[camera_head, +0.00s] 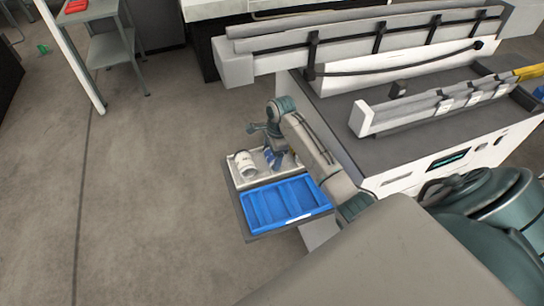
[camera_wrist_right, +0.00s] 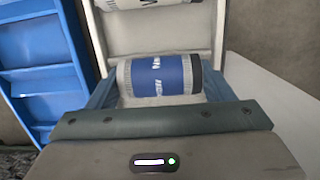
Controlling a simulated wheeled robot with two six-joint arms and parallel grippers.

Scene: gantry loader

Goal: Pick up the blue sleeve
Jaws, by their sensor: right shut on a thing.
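The blue sleeve (camera_wrist_right: 160,76) is a short cylinder with a blue, white-lettered band, a white left end and a dark right end. It lies crosswise between the fingers of my right gripper (camera_wrist_right: 160,90) in the wrist view, with a finger at each end. The right gripper is shut on it. In the head view the right gripper (camera_head: 273,156) is over the white tray (camera_head: 235,172), and the sleeve is mostly hidden by it. I cannot tell whether the sleeve still touches the tray. My left gripper is not in view.
A white lettered cylinder (camera_head: 245,163) stands in the white tray, left of my right gripper. A blue compartment tray (camera_head: 287,203) is in front and looks empty. The white machine with rails (camera_head: 410,150) is close on the right. Open floor lies left.

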